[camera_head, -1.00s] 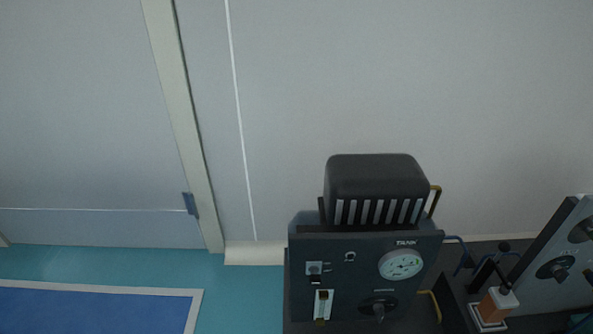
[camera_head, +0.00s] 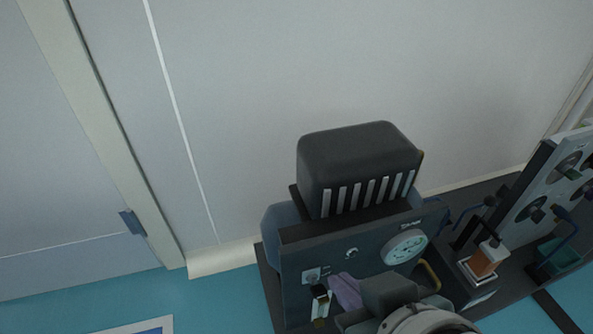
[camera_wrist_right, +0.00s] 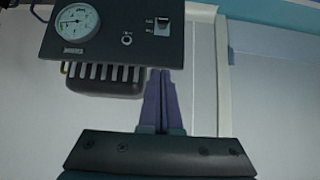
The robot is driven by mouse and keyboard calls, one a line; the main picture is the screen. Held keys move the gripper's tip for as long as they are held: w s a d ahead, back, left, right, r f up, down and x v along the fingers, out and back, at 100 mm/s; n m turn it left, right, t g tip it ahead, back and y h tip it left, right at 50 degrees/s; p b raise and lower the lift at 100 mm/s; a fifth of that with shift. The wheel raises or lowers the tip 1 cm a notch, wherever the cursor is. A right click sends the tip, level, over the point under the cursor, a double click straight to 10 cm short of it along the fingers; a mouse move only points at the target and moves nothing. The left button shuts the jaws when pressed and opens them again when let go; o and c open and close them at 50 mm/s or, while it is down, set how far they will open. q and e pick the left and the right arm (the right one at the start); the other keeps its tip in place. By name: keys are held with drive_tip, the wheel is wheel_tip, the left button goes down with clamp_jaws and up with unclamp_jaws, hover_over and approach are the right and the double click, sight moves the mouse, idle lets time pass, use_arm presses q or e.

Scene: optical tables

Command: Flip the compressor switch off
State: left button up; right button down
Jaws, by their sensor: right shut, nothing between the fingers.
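The compressor (camera_head: 330,240) is a dark unit with a finned black housing on top and a front panel. Its switch (camera_head: 311,274) is a small light plate with a dark lever at the panel's left; I cannot tell its position. In the right wrist view the picture is inverted, and the switch (camera_wrist_right: 162,22) shows beside small labels. My right gripper (camera_head: 335,279) has its purple fingers shut and empty, in front of the panel just right of the switch. In the right wrist view the fingertips (camera_wrist_right: 160,71) appear apart from the switch. My left gripper is not in view.
A round gauge (camera_head: 405,246) sits on the panel's right, with a small round port (camera_head: 351,254) between it and the switch. An orange-capped device (camera_head: 486,260) and a grey panel (camera_head: 548,190) stand at right.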

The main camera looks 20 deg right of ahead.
drive_tip(key=b, duration=0.6)
hover_over(325, 288)
drive_tip(key=f, duration=0.6)
drive_tip(key=shift+w+a+f, duration=0.2)
drive_tip(key=shift+a+f, duration=0.2)
drive_tip(key=f+b, duration=0.1)
drive_tip(key=s+f+b, duration=0.1)
drive_tip(key=shift+s+f, duration=0.1)
drive_tip(key=shift+f, duration=0.25)
drive_tip(key=shift+s+f, duration=0.25)
drive_tip(key=shift+s, duration=0.1)
drive_tip(key=shift+w, duration=0.15)
